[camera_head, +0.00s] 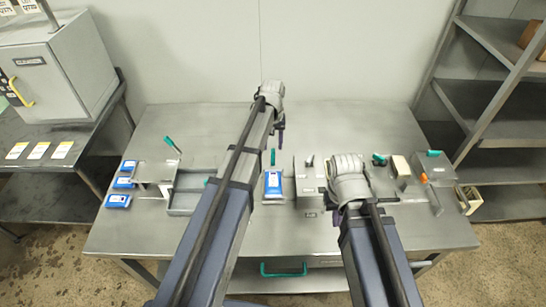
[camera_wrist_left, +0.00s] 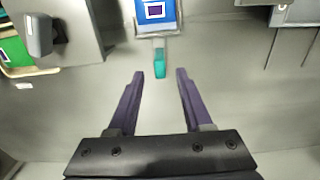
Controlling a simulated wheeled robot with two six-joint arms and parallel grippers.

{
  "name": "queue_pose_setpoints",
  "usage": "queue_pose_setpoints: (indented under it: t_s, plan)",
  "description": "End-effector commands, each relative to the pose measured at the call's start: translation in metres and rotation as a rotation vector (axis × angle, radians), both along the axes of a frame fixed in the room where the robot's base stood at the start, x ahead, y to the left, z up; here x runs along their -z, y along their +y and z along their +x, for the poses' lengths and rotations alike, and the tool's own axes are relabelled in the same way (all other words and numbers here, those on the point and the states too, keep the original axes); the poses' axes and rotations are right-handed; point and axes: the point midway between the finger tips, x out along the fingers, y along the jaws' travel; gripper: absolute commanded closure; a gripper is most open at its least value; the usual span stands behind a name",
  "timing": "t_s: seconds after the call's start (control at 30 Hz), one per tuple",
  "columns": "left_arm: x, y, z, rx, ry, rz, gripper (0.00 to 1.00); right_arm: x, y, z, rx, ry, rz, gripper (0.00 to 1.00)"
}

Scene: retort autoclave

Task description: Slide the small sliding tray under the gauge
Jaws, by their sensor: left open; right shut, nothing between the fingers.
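The small sliding tray (camera_head: 265,196) carries a blue-and-white packet (camera_head: 273,183) near the table's middle. Its teal handle (camera_head: 273,157) points toward the wall. In the left wrist view the tray (camera_wrist_left: 157,34) is at the top, with its teal handle (camera_wrist_left: 160,64) pointing down between the fingertips. My left gripper (camera_head: 281,127) is open and empty, just beyond the handle; its fingers (camera_wrist_left: 160,75) straddle the handle's line without closing on it. My right gripper (camera_head: 334,216) is shut and empty, near the grey block. I cannot clearly identify the gauge.
A grey block (camera_head: 308,190) with a dark knob stands right of the tray. A grey compartment tray (camera_head: 183,206) and several blue packets (camera_head: 118,200) are at left. A teal-handled fixture (camera_head: 437,172) is at right. The table behind my left gripper is bare up to the wall.

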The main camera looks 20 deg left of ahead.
Motion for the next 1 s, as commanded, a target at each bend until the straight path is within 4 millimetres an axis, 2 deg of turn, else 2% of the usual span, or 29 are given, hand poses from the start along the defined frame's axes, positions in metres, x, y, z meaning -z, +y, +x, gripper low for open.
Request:
queue_pose_setpoints:
  t_s: [0.03, 0.5, 0.9, 1.0]
  plan:
    - [0.009, 0.0, 0.0, 0.0, 0.0, 0.0, 0.5, 0.009, 0.0, 0.0, 0.0, 0.0, 0.0, 1.0]
    - [0.065, 0.0, 0.0, 0.001, 0.0, 0.0, 0.5, 0.065, 0.0, 0.0, 0.0, 0.0, 0.0, 1.0]
    - [0.069, 0.0, 0.0, 0.001, 0.0, 0.0, 0.5, 0.069, 0.0, 0.0, 0.0, 0.0, 0.0, 1.0]
    - [0.069, 0.0, 0.0, 0.001, 0.0, 0.0, 0.61, 0.069, 0.0, 0.0, 0.0, 0.0, 0.0, 1.0]
